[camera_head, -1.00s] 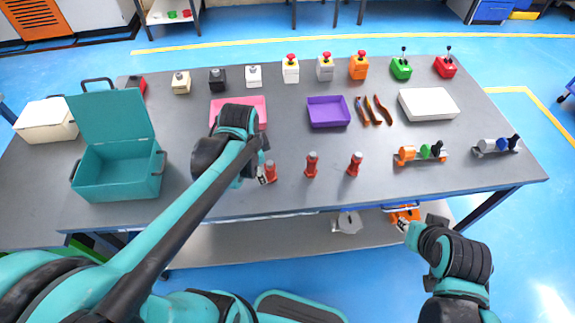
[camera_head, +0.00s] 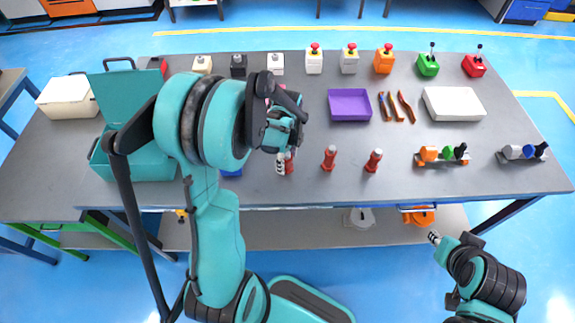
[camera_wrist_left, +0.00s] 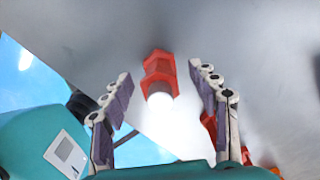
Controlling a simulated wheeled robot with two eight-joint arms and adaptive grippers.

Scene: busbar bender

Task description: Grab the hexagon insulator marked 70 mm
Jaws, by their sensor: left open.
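Three red insulators stand in a row near the front edge of the table: a left one (camera_head: 291,166), a middle one (camera_head: 329,158) and a right one (camera_head: 373,161). Their size marks are too small to read. My left gripper (camera_head: 283,163) is at the left insulator and partly covers it in the head view. In the left wrist view my left gripper (camera_wrist_left: 162,100) is open, and a red insulator (camera_wrist_left: 158,72) with a bright end shows between its fingers, apart from both. My right gripper (camera_head: 435,238) is low in front of the table, its fingers unclear.
A teal toolbox (camera_head: 140,160) stands left, partly behind my left arm. Push-button boxes and switches line the back. Clear tabletop lies around the middle and right insulators.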

